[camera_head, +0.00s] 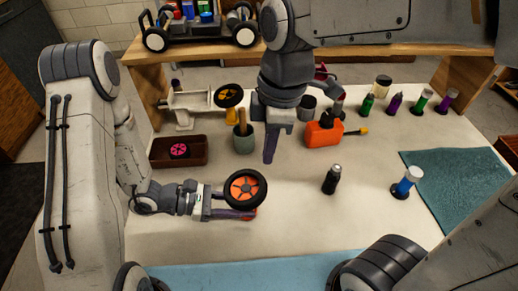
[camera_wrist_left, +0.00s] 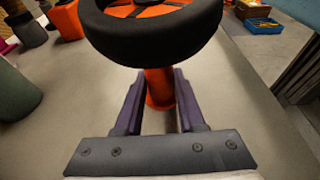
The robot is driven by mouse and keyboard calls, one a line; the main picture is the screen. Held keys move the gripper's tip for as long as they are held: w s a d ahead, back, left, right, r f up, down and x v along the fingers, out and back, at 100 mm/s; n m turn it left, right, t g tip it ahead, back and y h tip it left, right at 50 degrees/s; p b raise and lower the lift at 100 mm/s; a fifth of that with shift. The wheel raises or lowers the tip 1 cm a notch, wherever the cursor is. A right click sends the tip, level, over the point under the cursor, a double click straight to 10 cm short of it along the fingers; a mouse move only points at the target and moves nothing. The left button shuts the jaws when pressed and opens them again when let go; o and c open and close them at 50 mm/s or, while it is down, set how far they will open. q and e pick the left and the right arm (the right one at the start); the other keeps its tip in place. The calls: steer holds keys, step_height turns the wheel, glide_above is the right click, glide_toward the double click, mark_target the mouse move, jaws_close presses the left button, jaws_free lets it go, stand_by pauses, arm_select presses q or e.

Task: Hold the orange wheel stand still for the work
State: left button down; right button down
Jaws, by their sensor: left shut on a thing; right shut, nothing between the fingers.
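The orange wheel stand carries a black-tyred wheel with an orange hub (camera_head: 245,189). Its orange post (camera_wrist_left: 159,88) shows in the left wrist view below the wheel (camera_wrist_left: 150,35). My left gripper (camera_head: 240,214) is shut on the post, with one purple finger on each side of it. The same gripper (camera_wrist_left: 158,92) fills the lower middle of the left wrist view. The stand's foot is mostly hidden. My right gripper (camera_head: 268,158) hangs above the table, fingers together and empty, behind and to the right of the wheel in the head view.
A black bottle (camera_head: 331,180) and a blue bottle (camera_head: 406,182) stand to the right. A brown tray (camera_head: 165,160) with a pink wheel, a grey-green cup (camera_head: 243,143) and an orange container (camera_head: 323,132) are behind. Several small bottles stand at the back right. The front table is clear.

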steer(key=shift+a+f, duration=0.2)
steer(key=shift+f, duration=1.6)
steer(key=shift+a+f, duration=0.15)
steer(key=shift+f, duration=1.6)
step_height(320, 180, down, 2)
steer(key=shift+f, duration=0.25)
steer(key=d, duration=0.1)
steer(key=d+r, duration=0.1)
steer(key=d, duration=0.1)
steer(key=shift+r, duration=0.1)
step_height(320, 180, up, 12)
glide_above(264, 183)
steer(key=d, duration=0.4)
steer(key=shift+d, duration=0.1)
